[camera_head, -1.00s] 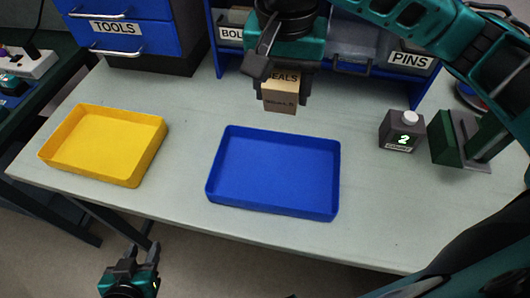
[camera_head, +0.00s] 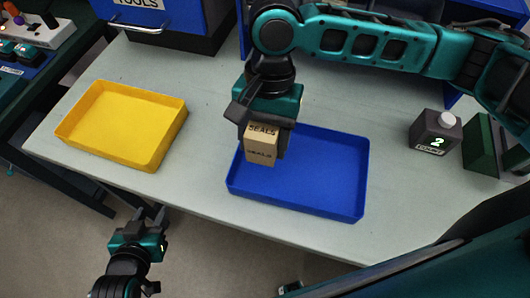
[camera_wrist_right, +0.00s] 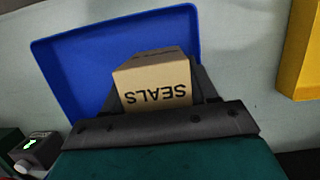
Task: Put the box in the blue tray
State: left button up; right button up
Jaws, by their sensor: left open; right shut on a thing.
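The box (camera_head: 261,147) is small, tan cardboard and marked SEALS. My right gripper (camera_head: 264,125) is shut on it and holds it near the left end of the blue tray (camera_head: 330,204). The box also shows in the right wrist view (camera_wrist_right: 155,82) between the fingers, with the blue tray (camera_wrist_right: 75,70) beyond it. I cannot tell exactly how high the box is above the tray. The blue tray lies on the table and the part of it that shows is empty. My left gripper (camera_head: 141,224) is open and empty, in front of the table's front edge.
A yellow tray (camera_head: 124,127), empty, stands on the left of the table (camera_head: 205,118). A dark counter box showing 2 (camera_head: 434,133) and a green stand (camera_head: 483,143) are at the right. A blue tool drawer unit (camera_head: 160,18) is at the back left.

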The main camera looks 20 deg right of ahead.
aim_at(263, 171)
jog(key=shift+f, duration=3.15)
jog(key=o, duration=0.8)
jog(key=shift+f, duration=0.15)
jog(key=v, duration=1.2)
